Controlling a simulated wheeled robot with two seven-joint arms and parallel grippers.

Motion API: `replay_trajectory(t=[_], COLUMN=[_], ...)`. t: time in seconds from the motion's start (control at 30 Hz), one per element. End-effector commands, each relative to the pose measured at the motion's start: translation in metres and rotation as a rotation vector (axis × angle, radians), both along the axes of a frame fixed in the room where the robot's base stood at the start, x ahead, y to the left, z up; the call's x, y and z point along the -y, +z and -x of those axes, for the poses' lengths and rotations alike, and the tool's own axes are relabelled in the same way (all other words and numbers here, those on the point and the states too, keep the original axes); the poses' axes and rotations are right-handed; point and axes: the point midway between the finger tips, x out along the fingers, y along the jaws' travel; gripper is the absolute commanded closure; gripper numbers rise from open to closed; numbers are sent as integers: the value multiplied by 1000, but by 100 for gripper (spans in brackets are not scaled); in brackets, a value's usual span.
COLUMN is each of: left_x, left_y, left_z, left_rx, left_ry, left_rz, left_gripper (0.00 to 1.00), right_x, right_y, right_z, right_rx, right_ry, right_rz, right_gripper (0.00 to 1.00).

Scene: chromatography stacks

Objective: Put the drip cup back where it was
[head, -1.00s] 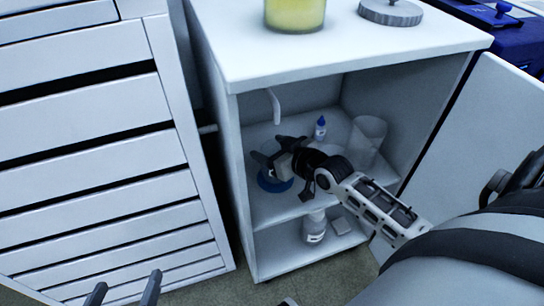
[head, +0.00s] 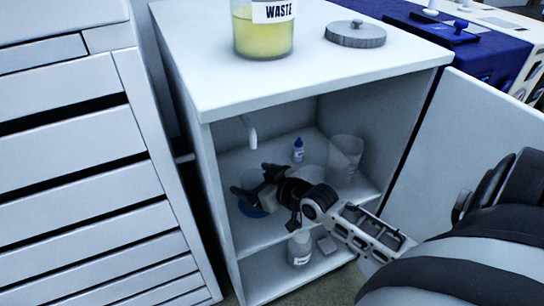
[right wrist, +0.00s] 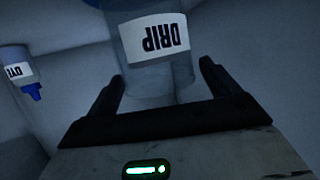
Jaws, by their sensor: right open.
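The drip cup (right wrist: 157,45) is a clear cup with a white DRIP label, which appears upside down in the right wrist view. My right gripper (right wrist: 165,85) is open, with one dark finger on each side of the cup's near part and gaps showing between. In the head view my right gripper (head: 254,180) is inside the open cabinet, above the upper shelf. A blue disc (head: 252,210) lies on that shelf by the gripper, below a white bent spout (head: 250,132). The cup is hard to make out there behind the fingers. My left gripper is out of view.
A dye bottle (head: 298,153) and a clear beaker (head: 345,152) stand on the same shelf. A labelled bottle (head: 299,249) is on the lower shelf. The cabinet top holds a WASTE jar (head: 262,38) and a grey lid (head: 355,34). The cabinet door (head: 462,150) is open at right.

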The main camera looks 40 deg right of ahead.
Motion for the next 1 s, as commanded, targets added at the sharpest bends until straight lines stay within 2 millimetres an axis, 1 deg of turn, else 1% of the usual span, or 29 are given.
replay_trajectory(t=[0.03, 0.17, 0.3, 0.4, 0.5, 0.67, 1.0], left_x=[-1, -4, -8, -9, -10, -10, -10], left_y=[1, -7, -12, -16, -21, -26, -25], left_z=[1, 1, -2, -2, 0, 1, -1], left_rx=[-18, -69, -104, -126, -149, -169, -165], left_ry=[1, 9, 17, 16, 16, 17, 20], left_rz=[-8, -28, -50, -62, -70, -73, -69], left_gripper=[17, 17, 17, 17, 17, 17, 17], right_x=[2, 6, 10, 12, 14, 15, 15], right_y=[7, 17, 26, 31, 35, 37, 37], right_z=[10, 38, 65, 80, 91, 97, 97], right_rx=[-3, -5, -5, -4, -1, 1, 1], right_ry=[0, 2, 1, 2, 1, 1, 1], right_rz=[1, 3, 1, 2, 2, 0, 0], right_gripper=[12, 12, 12, 12, 12, 12, 12])
